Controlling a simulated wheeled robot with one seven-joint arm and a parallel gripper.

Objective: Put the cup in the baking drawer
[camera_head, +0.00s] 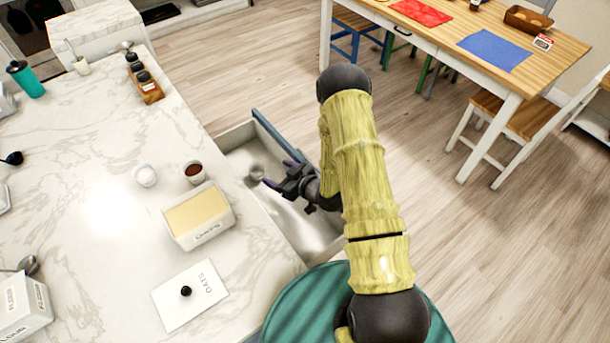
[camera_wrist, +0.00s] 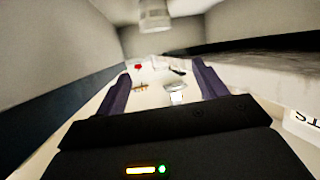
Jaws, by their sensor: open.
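A small pale grey cup (camera_head: 257,172) shows inside the outline of the open drawer (camera_head: 235,138) below the counter edge. It is just left of my gripper's fingertips. My gripper (camera_head: 278,175) has dark purple fingers, is over the drawer and is open with nothing between the fingers. In the wrist view the two fingers (camera_wrist: 160,88) stand wide apart. A pale round object (camera_wrist: 153,15) at the top of that view looks like the cup, beyond the fingertips. I cannot tell whether the cup rests on the drawer floor.
The marble counter (camera_head: 100,235) holds a white bowl (camera_head: 146,176), a cup with brown contents (camera_head: 193,171), an open oats box (camera_head: 199,220) and its lid (camera_head: 190,295). A wooden table (camera_head: 460,35) stands at upper right. The floor between is clear.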

